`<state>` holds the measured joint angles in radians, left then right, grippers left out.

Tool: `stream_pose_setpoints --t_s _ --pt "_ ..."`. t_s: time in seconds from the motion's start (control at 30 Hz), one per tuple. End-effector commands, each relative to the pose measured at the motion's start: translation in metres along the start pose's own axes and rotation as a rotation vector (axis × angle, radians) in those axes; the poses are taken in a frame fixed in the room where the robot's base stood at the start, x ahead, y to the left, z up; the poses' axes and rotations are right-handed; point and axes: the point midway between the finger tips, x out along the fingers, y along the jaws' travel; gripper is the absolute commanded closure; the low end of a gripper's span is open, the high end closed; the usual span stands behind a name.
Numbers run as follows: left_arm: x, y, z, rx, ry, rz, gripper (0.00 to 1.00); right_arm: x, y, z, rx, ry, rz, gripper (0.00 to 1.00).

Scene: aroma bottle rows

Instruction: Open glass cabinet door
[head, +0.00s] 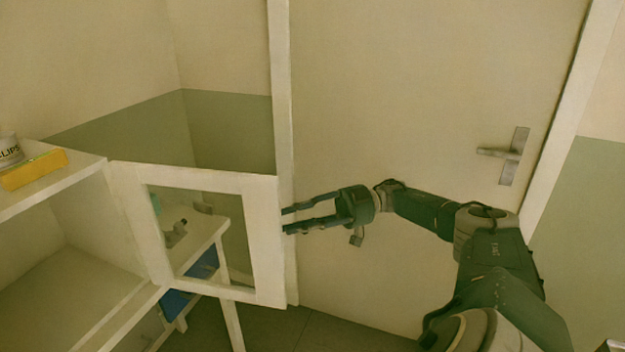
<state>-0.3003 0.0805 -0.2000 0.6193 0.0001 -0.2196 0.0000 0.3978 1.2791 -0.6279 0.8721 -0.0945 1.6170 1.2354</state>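The glass cabinet door (262,240) has a white frame around a clear pane. It stands open, swung out to the right from the white cabinet (60,185) at the left. My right gripper (285,221) is at the right outer edge of the door frame, fingers pointing left. Its two fingers are spread apart with nothing between them. Whether a fingertip touches the frame is hard to tell. My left gripper is not in view.
A yellow box (36,168) and a grey labelled container (9,150) stand on the cabinet top. Behind the pane is a table (205,232) with small items. A room door with a metal handle (510,157) is behind my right arm.

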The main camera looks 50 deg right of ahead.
Motion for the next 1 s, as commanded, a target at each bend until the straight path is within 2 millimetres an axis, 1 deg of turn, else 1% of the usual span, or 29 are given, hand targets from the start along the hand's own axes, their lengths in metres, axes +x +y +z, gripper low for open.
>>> stream_pose_setpoints --t_s 0.03,0.2,0.4,0.6,1.0 --pt "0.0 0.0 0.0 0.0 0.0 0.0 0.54 -0.011 0.001 0.0 0.0 0.001 0.004 0.7" --pt "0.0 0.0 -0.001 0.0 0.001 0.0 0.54 -0.037 0.001 -0.001 -0.002 0.003 0.004 0.7" --pt "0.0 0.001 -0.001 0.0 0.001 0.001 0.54 -0.053 0.001 0.0 -0.001 0.002 0.001 0.7" --pt "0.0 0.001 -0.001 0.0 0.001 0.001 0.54 -0.057 -0.001 0.0 0.002 0.002 -0.001 0.7" --pt "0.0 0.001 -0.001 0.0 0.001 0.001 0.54 -0.057 0.0 0.0 0.002 0.001 -0.001 0.7"
